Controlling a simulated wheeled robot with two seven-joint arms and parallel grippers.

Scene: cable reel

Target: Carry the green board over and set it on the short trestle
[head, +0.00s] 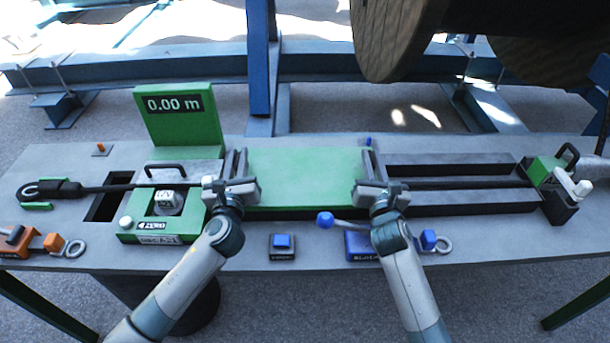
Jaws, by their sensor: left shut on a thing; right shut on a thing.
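The green board (305,175) is a flat rectangle in the middle of the grey bench, between my two grippers. My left gripper (236,167) is shut on its left end. My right gripper (371,167) is shut on its right end. The board looks level, and its darker front edge shows. I cannot tell whether it rests on the bench or is held just above it. The grippers hide parts of its ends. I cannot make out a short trestle in this view.
The grey bench (330,258) carries a green meter unit (180,120) reading 0.00 m at left and a slotted track (450,170) at right. Blue blocks (282,246) and orange hardware (30,241) lie along the front. A wooden reel (395,40) and blue frame (260,80) stand behind.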

